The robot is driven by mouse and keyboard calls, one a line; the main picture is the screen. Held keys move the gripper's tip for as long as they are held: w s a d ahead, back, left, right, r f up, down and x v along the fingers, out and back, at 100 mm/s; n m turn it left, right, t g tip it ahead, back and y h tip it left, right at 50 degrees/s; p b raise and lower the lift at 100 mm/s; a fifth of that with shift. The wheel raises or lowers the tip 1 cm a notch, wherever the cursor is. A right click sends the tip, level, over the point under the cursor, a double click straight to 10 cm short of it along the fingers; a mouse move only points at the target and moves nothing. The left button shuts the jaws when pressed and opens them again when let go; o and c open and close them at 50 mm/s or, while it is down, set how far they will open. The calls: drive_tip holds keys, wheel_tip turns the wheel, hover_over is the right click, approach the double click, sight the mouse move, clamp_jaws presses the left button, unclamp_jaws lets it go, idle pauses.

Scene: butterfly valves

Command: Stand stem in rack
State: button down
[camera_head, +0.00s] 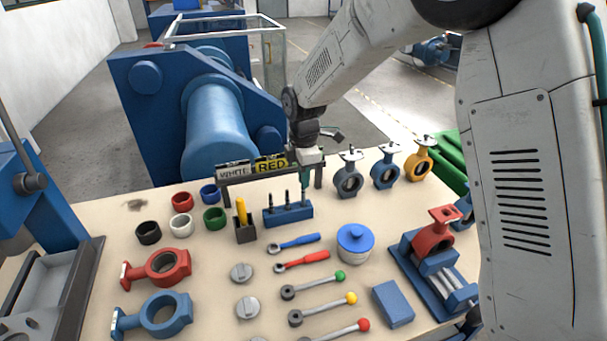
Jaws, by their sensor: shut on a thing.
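The rack (288,217) is a small blue block on the bench, behind the blue- and red-handled wrenches. Thin dark stems (287,198) stand upright in it at the left and middle. My gripper (304,184) points down over the rack's right end, in front of the sign stand. It is shut on a thin dark stem (303,202), which is upright at the rack's right end. The gripper hides the stem's upper part. I cannot tell how deep the stem's lower end sits in the rack.
A sign stand (235,172) with WHITE and RED plates is close behind my gripper. Several valves (348,180) stand to the right. A blue-lidded pot (355,243) is at front right.

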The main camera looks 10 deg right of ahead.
drive_tip(key=shift+f, duration=1.4)
idle(0.6)
drive_tip(key=c, duration=1.4)
unclamp_jaws()
drive_tip(key=shift+c, duration=0.2)
drive_tip(key=shift+r, duration=0.1)
drive_tip(key=shift+r, duration=3.45)
